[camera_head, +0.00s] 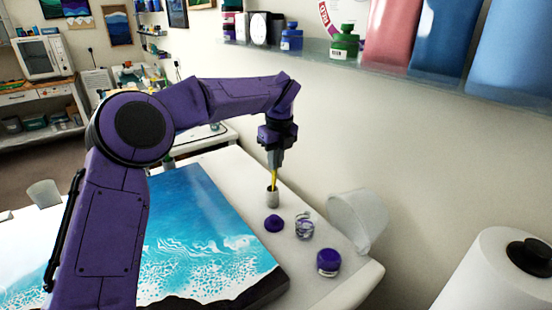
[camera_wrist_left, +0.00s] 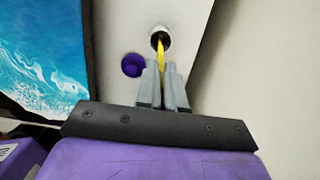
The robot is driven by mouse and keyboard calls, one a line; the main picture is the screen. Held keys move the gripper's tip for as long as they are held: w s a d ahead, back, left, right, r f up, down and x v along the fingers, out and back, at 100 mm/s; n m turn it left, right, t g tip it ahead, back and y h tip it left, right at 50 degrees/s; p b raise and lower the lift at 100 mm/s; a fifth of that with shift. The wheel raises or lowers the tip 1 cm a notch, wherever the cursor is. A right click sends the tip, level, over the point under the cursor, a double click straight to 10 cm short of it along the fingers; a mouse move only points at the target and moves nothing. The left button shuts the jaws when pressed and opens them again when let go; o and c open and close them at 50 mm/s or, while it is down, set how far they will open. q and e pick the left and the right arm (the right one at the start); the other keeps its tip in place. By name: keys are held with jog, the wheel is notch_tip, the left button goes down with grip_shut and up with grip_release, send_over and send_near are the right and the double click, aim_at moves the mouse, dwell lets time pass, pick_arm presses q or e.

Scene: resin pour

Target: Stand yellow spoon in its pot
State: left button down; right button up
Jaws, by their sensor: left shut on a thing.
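The yellow spoon (camera_head: 273,180) is held upright in my left gripper (camera_head: 274,162), which is shut on its upper part. Its lower end goes into the mouth of a small light pot (camera_head: 272,198) on the table. In the left wrist view, the yellow spoon (camera_wrist_left: 162,55) runs from between the fingertips (camera_wrist_left: 163,72) into the dark opening of the pot (camera_wrist_left: 160,33). The spoon's tip is hidden inside the pot, so I cannot tell whether it touches the bottom. My right gripper is not in view.
A purple lid (camera_head: 274,223), a glass jar (camera_head: 304,226) and a purple-filled jar (camera_head: 328,263) stand close in front of the pot. A clear cup (camera_head: 357,218) is by the wall. The blue wave painting (camera_head: 205,240) lies to the left. A paper roll (camera_head: 497,275) is at right.

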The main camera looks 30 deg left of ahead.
pick_arm(q)
jog(key=shift+w+f, duration=0.15)
jog(key=shift+f, duration=0.45)
jog(key=shift+r, duration=0.1)
jog(key=c, duration=1.2)
grip_release()
jog(key=r, duration=0.7)
jog(key=d+r, duration=0.1)
jog(key=r, duration=0.2)
jog(key=shift+s+d+r, duration=0.1)
jog(key=shift+s+r, duration=0.1)
jog(key=shift+s, duration=0.15)
